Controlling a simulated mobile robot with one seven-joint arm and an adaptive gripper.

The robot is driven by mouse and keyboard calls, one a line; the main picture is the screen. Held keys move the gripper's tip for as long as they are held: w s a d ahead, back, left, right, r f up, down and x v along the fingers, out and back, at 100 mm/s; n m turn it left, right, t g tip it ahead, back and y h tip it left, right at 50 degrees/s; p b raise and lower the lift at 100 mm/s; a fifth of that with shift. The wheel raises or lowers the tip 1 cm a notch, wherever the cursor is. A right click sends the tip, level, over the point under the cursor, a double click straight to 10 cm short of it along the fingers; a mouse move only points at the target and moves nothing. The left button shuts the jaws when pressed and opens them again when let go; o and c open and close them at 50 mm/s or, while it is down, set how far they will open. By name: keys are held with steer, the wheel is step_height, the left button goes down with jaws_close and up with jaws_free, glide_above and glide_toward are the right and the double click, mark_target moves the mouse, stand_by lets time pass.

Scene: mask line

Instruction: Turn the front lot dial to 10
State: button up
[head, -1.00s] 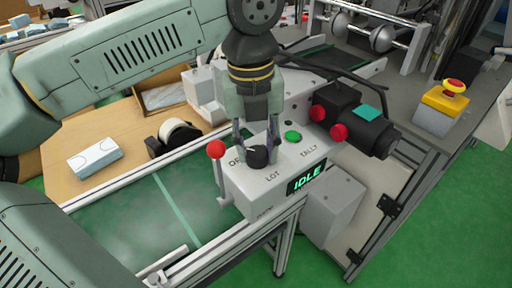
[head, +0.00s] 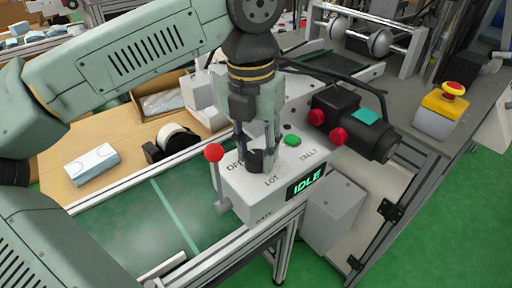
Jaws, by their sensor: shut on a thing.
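The front lot dial (head: 256,160) is a dark round knob on top of the white control box (head: 238,199), just above the printed word LOT. My gripper (head: 257,158) points down over the box and is shut on the dial, with a finger on either side. The fingers hide much of the dial, so its pointer and any numbers around it cannot be read. A display (head: 306,182) on the front of the box reads IDLE in green.
A lever with a red ball (head: 214,153) stands close to the left of my gripper. A green button (head: 292,140) is to the right, and a black unit with red knobs (head: 338,135) lies beyond. A yellow emergency stop box (head: 440,110) is far right.

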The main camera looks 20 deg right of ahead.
mark_target(253, 153)
steer(key=o, duration=1.2)
steer(key=shift+c, duration=0.2)
step_height(253, 153, up, 12)
steer(key=shift+w+a, duration=0.2)
steer(key=shift+s, duration=0.1)
